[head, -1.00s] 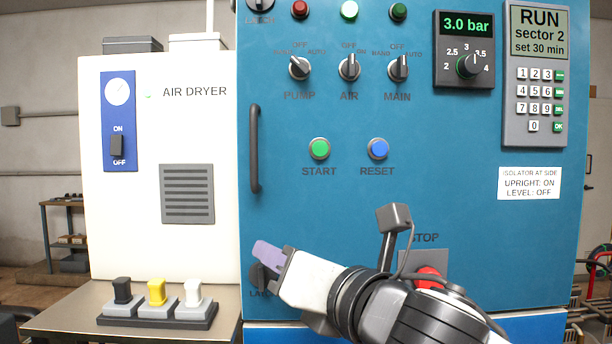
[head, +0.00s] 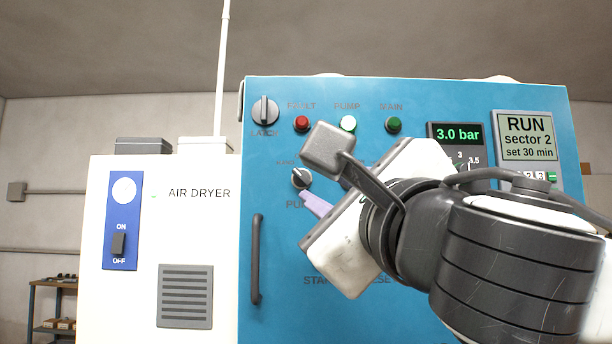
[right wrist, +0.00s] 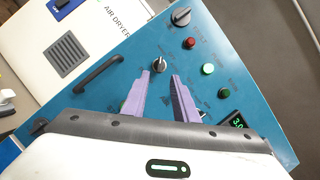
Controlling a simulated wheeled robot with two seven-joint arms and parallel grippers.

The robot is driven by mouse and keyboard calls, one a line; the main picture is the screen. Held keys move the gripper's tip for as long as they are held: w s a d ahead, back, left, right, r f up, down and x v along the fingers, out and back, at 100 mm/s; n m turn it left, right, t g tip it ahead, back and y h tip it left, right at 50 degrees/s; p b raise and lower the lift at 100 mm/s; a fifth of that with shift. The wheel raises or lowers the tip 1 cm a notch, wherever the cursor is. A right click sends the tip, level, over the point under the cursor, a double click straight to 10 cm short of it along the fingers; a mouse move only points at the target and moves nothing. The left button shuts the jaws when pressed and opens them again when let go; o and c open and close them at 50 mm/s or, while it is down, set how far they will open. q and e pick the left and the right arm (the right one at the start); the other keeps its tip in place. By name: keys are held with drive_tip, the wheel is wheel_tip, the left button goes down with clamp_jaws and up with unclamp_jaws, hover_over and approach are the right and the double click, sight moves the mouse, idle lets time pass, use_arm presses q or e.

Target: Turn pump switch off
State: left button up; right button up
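The pump switch (head: 301,178) is a round knob with a grey handle on the blue panel (head: 285,240). Its handle is tilted, upper left to lower right. The "PUMP" label below it is partly covered. My right gripper (head: 316,203) is just below and right of the knob, and a purple finger shows near it. In the right wrist view, the pump switch (right wrist: 160,64) lies just beyond the gap between the two purple fingertips (right wrist: 161,76). The fingers are apart with nothing between them. Contact with the knob is not visible. My left gripper is not in view.
The latch knob (head: 265,110) and red fault lamp (head: 302,124) are above the switch. The pump lamp (head: 348,124) is lit pale green. A vertical door handle (head: 257,260) stands out at the lower left. My right arm hides the air and main switches.

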sight(304, 178)
drive_tip(key=p+x, duration=0.2)
drive_tip(key=x, duration=0.6)
drive_tip(key=shift+a, duration=0.1)
drive_tip(key=shift+c, duration=0.3)
clamp_jaws()
